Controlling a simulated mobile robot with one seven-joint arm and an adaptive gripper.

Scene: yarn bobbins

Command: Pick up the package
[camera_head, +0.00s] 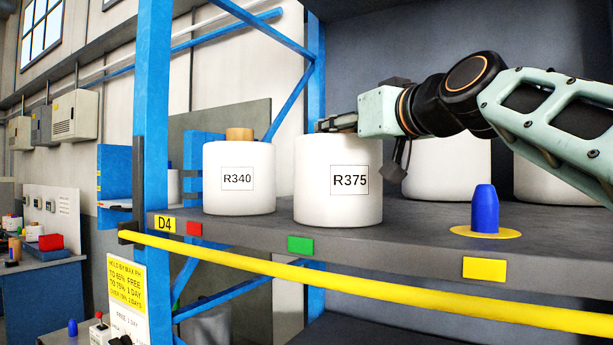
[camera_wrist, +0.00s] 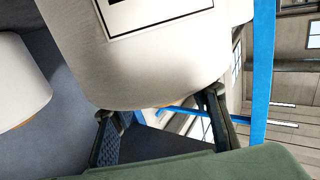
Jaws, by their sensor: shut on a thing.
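The package is a white yarn bobbin labelled R375 (camera_head: 325,195), upright at the front of the shelf (camera_head: 420,228). I cannot tell whether its base touches the shelf. My gripper (camera_head: 337,124) comes in from the right at its top and is shut on it. In the wrist view the white bobbin (camera_wrist: 150,70) fills the upper middle, with part of its black-framed label showing. My two fingers (camera_wrist: 163,125) reach its end there, with a sliver of orange-brown core between them. The grip on the core is mostly hidden.
Bobbin R340 (camera_head: 238,188), with a wooden core on top, stands close on the left. More white bobbins (camera_head: 447,172) stand behind on the right. A blue cone (camera_head: 484,209) sits on a yellow disc at the right. A yellow rail (camera_head: 400,299) runs along the shelf front; blue posts (camera_head: 152,110) stand left.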

